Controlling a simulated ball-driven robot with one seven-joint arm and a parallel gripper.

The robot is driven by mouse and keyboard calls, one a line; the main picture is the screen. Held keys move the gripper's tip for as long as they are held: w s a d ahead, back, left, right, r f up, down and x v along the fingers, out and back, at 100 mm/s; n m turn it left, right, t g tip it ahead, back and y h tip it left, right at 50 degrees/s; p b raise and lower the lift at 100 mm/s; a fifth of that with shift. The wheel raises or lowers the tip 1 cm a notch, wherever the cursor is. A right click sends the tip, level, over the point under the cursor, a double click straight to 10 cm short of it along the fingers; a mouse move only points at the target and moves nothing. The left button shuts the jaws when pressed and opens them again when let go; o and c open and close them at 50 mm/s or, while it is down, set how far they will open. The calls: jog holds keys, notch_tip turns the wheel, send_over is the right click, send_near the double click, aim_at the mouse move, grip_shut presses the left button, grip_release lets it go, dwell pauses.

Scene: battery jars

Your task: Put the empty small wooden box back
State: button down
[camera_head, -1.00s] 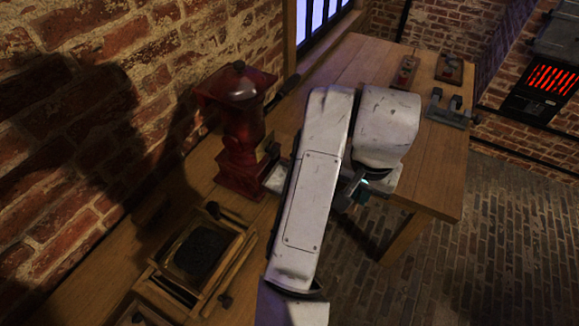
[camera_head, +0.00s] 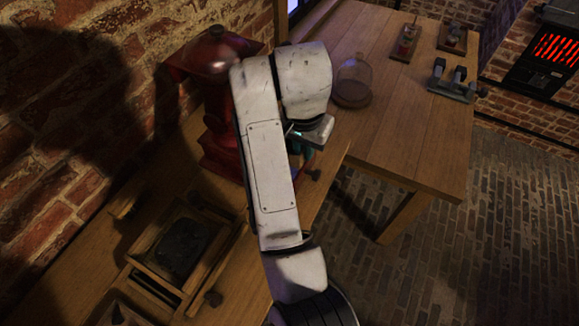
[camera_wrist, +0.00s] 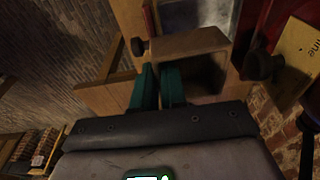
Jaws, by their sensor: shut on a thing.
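The small wooden box (camera_wrist: 188,42) is at the top middle of the wrist view, a pale open box with a dark round knob on its side. My gripper (camera_wrist: 159,86) has its teal fingers closed at the box's near edge, the wall between them. The inside that shows looks empty, though part is in shadow. In the head view my gripper (camera_head: 299,150) is beside the red grinder (camera_head: 218,95), low at the bench edge. There the box is mostly hidden behind my arm. I cannot tell whether it touches the grinder.
A wooden tray with a dark block (camera_head: 181,246) lies on the near bench (camera_head: 80,270). A glass dome (camera_head: 353,78) stands on the far table (camera_head: 420,140). A metal clamp-like device (camera_head: 453,84) sits at its right edge. Brick wall is close on the left.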

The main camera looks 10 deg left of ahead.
jog(key=a+f, duration=0.1)
jog(key=a+f+b, duration=0.1)
jog(key=shift+w+f, duration=0.35)
jog(key=shift+w+a+f+p, duration=0.2)
jog(key=shift+a+f+p, duration=0.2)
jog(key=shift+a+f, duration=0.25)
jog(key=shift+f+p, duration=0.5)
jog(key=shift+f, duration=1.05)
jog(key=c, duration=1.5)
grip_release()
jog(key=shift+o, duration=0.2)
jog(key=r, duration=0.4)
jog(key=s+r+p, duration=0.1)
jog(key=r, duration=0.3)
jog(key=r+p, duration=0.1)
jog(key=r, duration=0.3)
jog(key=shift+s+a, duration=0.25)
jog(key=shift+s, duration=0.1)
jog(key=shift+f, duration=0.1)
